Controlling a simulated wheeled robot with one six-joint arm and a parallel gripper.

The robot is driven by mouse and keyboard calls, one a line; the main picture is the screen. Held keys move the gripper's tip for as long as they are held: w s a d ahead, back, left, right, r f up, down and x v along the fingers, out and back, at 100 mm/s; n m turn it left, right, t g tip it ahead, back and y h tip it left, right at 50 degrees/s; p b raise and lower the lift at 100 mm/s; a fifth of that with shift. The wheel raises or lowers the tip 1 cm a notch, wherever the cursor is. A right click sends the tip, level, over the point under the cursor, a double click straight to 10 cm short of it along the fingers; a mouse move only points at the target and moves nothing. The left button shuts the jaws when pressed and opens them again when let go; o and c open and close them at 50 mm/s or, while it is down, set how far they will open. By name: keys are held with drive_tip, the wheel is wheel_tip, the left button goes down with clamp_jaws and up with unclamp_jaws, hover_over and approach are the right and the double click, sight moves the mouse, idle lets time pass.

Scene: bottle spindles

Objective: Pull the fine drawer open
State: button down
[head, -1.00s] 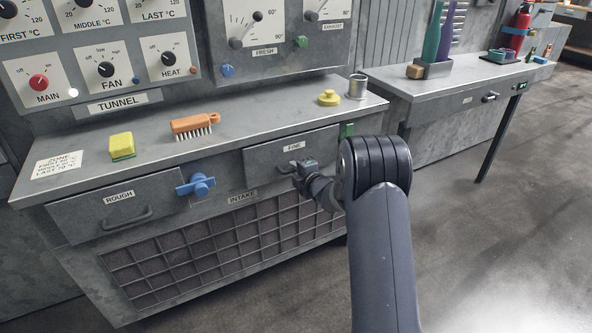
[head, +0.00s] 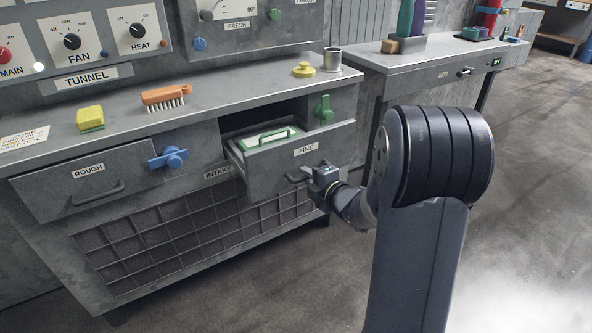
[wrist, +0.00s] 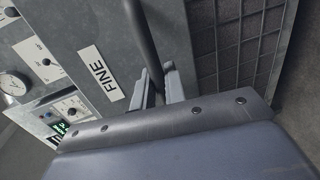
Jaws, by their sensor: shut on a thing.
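The fine drawer (head: 287,160) is pulled out of the bench front, and its label (head: 306,149) faces me. A white and green thing with a handle (head: 272,138) lies inside it. My gripper (head: 312,175) is at the drawer's front and is shut on the dark bar handle (head: 293,178). In the wrist view the handle (wrist: 143,45) runs between my gripper's fingers (wrist: 160,88), beside the FINE label (wrist: 101,73). My gripper hides part of the handle in the head view.
The rough drawer (head: 90,185) is closed at the left, with a blue latch (head: 169,158) beside it. A green latch (head: 323,108) is right of the fine drawer's opening. A mesh intake grille (head: 180,235) lies below. The floor (head: 245,290) in front is clear.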

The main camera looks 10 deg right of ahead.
drive_tip(key=shift+f+b+v, duration=0.15)
drive_tip(key=shift+f+v, duration=0.1)
drive_tip(key=shift+v, duration=0.95)
drive_tip(key=shift+f+b+v, duration=0.15)
drive_tip(key=shift+f+v, duration=0.1)
drive_tip(key=shift+v, duration=0.9)
drive_tip(key=shift+s, duration=0.1)
drive_tip(key=c, duration=1.8)
unclamp_jaws()
drive_tip(key=p+v, duration=0.2)
drive_tip(key=v, duration=0.8)
drive_tip(key=shift+s+p, duration=0.3)
drive_tip(key=shift+s, duration=0.05)
drive_tip(key=shift+d, duration=0.15)
